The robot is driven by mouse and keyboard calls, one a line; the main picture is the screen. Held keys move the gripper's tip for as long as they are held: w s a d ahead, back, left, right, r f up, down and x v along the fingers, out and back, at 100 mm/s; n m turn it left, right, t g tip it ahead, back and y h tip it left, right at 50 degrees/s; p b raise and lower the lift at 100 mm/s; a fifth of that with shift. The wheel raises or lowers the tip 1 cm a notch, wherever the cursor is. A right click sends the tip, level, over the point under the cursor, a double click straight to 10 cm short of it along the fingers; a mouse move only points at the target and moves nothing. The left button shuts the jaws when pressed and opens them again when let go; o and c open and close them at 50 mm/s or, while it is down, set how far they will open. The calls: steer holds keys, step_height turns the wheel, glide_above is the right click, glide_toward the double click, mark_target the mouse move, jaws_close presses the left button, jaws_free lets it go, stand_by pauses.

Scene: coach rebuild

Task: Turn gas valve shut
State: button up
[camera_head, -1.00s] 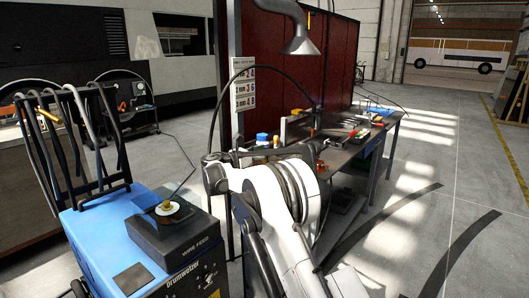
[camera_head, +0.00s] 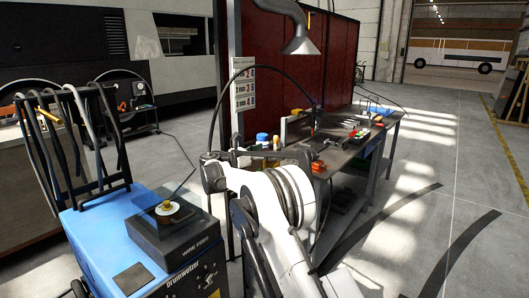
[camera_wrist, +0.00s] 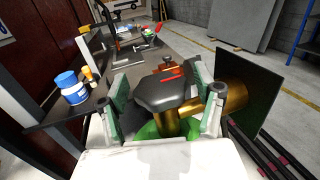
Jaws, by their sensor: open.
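In the wrist view, a black faceted valve knob (camera_wrist: 166,93) sits on a brass stem (camera_wrist: 168,122). A brass fitting (camera_wrist: 235,95) extends to the right, and a rounded green surface (camera_wrist: 150,131) shows below. My gripper (camera_wrist: 160,88) is open, with one green-padded finger on each side of the knob. A gap shows at the left finger; I cannot tell whether the right finger touches the knob. In the head view, my white arm covers this area, so the valve and gripper cannot be made out.
A workbench (camera_head: 345,155) with tools stands beyond my arm; a blue jar (camera_wrist: 70,88) is near its edge. A dark upright plate (camera_wrist: 252,85) stands right of the valve. A blue welding machine (camera_head: 100,240) is at the left. Floor (camera_head: 450,200) on the right is open.

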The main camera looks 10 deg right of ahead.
steer(key=v, duration=1.2)
steer(key=shift+r, duration=0.1)
